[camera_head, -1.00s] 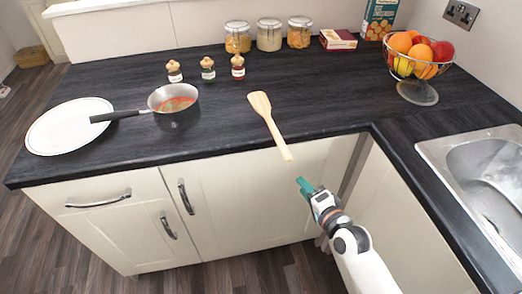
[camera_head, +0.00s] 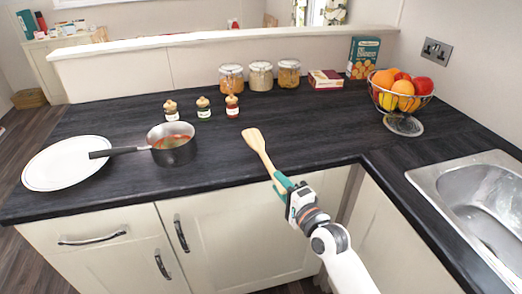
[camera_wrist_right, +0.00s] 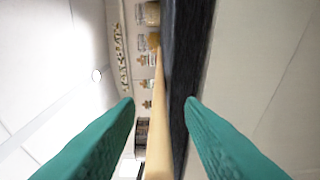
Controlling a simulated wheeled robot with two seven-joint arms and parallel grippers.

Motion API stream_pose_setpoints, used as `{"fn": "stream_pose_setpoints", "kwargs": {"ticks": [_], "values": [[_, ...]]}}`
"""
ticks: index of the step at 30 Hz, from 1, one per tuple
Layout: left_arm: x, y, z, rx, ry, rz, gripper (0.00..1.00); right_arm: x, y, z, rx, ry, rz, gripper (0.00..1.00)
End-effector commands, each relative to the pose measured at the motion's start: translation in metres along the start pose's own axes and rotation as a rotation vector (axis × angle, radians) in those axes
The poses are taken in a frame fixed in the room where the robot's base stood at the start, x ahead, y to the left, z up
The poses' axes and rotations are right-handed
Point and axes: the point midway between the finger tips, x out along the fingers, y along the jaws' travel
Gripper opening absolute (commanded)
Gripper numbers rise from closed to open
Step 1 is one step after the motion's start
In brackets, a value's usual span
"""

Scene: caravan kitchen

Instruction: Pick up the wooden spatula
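The wooden spatula (camera_head: 262,152) lies on the dark worktop, its handle reaching out over the front edge. My right gripper (camera_head: 283,183) is at the handle's end in the head view. In the right wrist view the spatula's handle (camera_wrist_right: 158,125) runs between the two teal fingers of my right gripper (camera_wrist_right: 160,105). The fingers are open, with a gap visible on each side of the handle. My left gripper is not in view.
A saucepan (camera_head: 174,155) and a white plate (camera_head: 62,164) stand to the left on the worktop (camera_head: 330,130). Several jars are behind. A fruit bowl (camera_head: 402,104) and a sink (camera_head: 478,205) are on the right. The worktop around the spatula is clear.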

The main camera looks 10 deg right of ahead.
Motion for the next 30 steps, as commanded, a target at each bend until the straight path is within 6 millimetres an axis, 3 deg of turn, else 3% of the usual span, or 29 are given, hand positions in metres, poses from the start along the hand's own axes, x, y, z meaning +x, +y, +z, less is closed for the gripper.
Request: {"fn": "stream_pose_setpoints", "kwargs": {"ticks": [6, 13, 14, 20, 30], "values": [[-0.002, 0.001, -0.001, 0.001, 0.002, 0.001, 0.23, 0.026, 0.001, 0.001, -0.001, 0.0, 0.0, 0.35], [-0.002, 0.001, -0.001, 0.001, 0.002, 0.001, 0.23, 0.027, 0.0, 0.001, -0.001, 0.0, -0.001, 0.35], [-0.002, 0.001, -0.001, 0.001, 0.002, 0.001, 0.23, 0.027, 0.0, 0.001, -0.001, 0.0, -0.001, 0.34], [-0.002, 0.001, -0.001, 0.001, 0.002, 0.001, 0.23, 0.027, 0.0, 0.001, -0.001, 0.0, -0.001, 0.01], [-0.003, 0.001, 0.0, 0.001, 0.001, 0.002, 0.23, 0.027, 0.002, 0.001, -0.001, 0.0, 0.0, 0.0]]}}
